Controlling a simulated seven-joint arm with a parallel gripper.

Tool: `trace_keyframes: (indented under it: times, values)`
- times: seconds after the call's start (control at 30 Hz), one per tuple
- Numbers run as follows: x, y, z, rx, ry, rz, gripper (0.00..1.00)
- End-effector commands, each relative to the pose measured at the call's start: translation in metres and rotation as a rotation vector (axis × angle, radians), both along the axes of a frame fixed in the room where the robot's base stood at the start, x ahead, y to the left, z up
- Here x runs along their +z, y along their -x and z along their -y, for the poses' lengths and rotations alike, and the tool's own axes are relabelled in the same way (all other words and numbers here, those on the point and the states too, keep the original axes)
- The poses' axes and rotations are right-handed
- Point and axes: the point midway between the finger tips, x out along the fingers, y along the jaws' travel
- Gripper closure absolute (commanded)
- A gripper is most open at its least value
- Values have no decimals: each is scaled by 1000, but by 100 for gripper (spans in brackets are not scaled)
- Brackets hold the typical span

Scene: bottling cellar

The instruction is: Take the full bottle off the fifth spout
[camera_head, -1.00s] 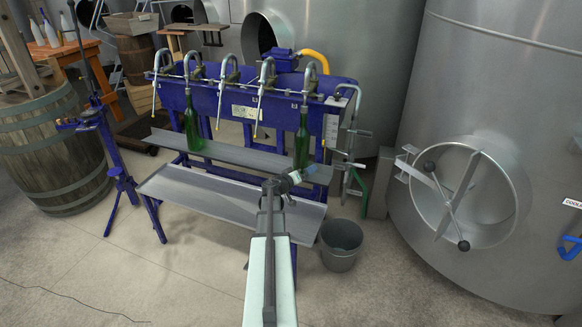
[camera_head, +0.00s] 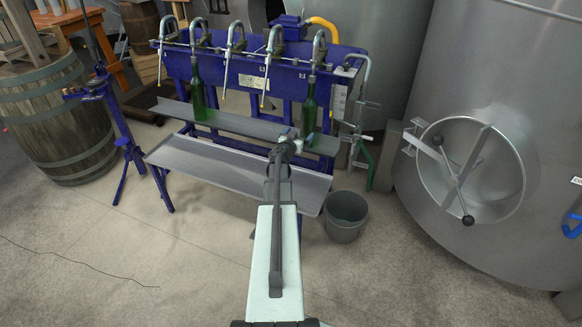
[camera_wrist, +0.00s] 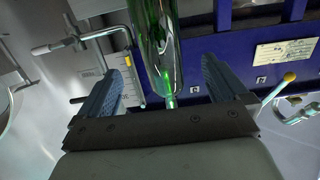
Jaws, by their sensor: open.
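A green bottle (camera_head: 309,103) hangs upright under the fifth spout (camera_head: 318,46), at the right end of the blue filling machine. My gripper (camera_head: 297,140) is low in front of this bottle, near its base and the shelf. In the wrist view the gripper (camera_wrist: 164,72) is open, one finger on each side of the green bottle (camera_wrist: 160,38). Gaps show between bottle and fingers in that picture; the depth between them is hard to judge. The bottle's narrow end points toward the palm in the wrist view. I cannot tell its fill level.
Another green bottle (camera_head: 199,98) stands under the second spout. A grey shelf (camera_head: 238,123) and a lower tray (camera_head: 230,165) run along the machine. A grey bucket (camera_head: 345,217) stands on the floor at right. A steel tank (camera_head: 490,60) is further right, a barrel (camera_head: 55,125) at left.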

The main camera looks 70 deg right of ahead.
Motion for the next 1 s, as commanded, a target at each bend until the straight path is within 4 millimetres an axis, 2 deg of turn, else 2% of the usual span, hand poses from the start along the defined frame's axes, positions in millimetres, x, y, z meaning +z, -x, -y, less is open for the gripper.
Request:
trace_keyframes:
  times: [1.0]
  values:
    - [-9,0,67,-1,0,-2,0]
